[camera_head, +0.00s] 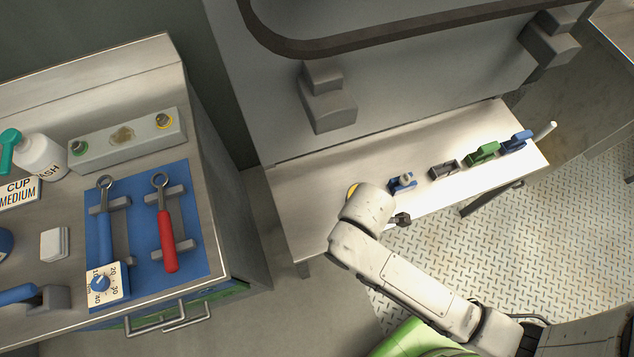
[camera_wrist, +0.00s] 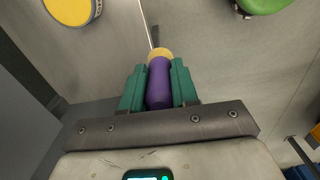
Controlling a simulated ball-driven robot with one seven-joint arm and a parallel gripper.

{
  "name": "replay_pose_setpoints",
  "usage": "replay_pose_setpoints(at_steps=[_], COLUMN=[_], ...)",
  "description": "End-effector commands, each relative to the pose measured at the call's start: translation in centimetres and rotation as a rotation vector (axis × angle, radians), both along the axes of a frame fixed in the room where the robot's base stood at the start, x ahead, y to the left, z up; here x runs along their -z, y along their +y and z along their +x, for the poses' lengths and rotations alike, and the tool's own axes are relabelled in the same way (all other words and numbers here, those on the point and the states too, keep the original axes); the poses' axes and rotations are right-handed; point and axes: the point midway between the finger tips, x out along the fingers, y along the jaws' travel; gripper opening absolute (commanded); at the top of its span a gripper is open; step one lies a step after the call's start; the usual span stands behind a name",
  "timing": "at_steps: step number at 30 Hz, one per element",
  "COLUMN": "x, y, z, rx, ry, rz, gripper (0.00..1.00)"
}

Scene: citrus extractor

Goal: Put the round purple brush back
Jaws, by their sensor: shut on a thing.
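In the wrist view, the purple brush (camera_wrist: 159,84) is between the green fingers of my gripper (camera_wrist: 159,88). The gripper is shut on its purple handle. A tan collar shows at the handle's far end, with a thin dark shaft beyond it; the brush's head cannot be made out. In the head view my arm reaches over the front left of the narrow metal bench (camera_head: 312,212). The brush cannot be made out there, and my fingers are not clearly seen.
Along the bench stand a blue holder (camera_head: 403,183), a dark grey holder (camera_head: 444,170), a green holder (camera_head: 481,154) and another blue holder (camera_head: 515,142). A round yellow thing (camera_wrist: 72,10) lies close by. The bench's left end is clear. A counter with wrenches (camera_head: 165,225) stands left.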

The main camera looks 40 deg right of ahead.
Motion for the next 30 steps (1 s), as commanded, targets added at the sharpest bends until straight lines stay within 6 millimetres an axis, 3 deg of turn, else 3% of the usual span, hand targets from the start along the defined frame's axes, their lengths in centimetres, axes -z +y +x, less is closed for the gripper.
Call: replay_pose_setpoints(at_steps=[13,26,30], x=[0.1,3.8,6.2], y=[-0.1,0.1,0.1], z=[0.5,9.3,11.0], rx=[-0.027,-0.025,-0.025], ry=[-0.009,-0.008,-0.005], rz=[0.005,0.007,0.007], gripper=[0.0,0.0,0.0])
